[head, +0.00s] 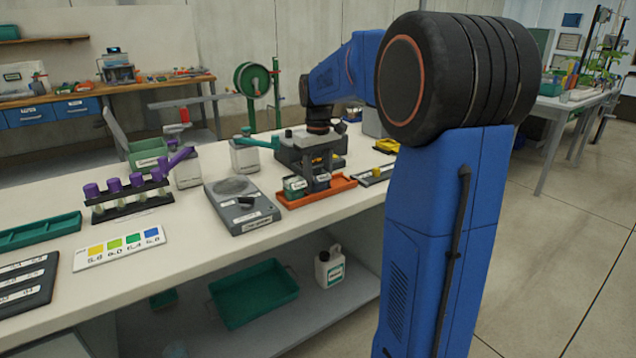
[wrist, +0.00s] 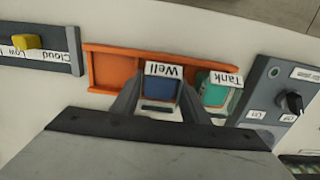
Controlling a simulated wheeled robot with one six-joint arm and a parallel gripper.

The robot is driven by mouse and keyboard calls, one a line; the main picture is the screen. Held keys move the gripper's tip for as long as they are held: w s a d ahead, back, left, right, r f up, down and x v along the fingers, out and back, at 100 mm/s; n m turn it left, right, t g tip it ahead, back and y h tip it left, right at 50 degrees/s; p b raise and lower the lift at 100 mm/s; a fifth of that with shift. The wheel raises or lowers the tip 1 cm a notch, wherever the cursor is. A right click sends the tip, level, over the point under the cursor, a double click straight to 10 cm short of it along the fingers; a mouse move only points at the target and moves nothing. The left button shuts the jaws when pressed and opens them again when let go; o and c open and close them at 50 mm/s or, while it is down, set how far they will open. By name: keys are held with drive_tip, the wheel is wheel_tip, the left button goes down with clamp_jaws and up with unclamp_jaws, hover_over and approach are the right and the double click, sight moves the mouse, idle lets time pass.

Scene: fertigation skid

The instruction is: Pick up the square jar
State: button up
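A blue square jar with a "Well" label (wrist: 162,92) stands in the orange tray (wrist: 103,72). In the head view the jar (head: 319,183) is partly hidden under my gripper. A teal jar labelled "Tank" (wrist: 214,92) stands beside it in the same tray, and also shows in the head view (head: 295,187). My gripper (wrist: 162,85) points down over the tray, its two fingers on either side of the Well jar. The fingers look apart with narrow gaps to the jar; contact is not clear. The jar's lower part is hidden.
A grey meter with a dark knob (head: 243,204) lies close to the tray on the left. A black strip with a yellow block (wrist: 28,42) lies on its other side.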

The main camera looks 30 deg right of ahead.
drive_tip(key=c, duration=0.5)
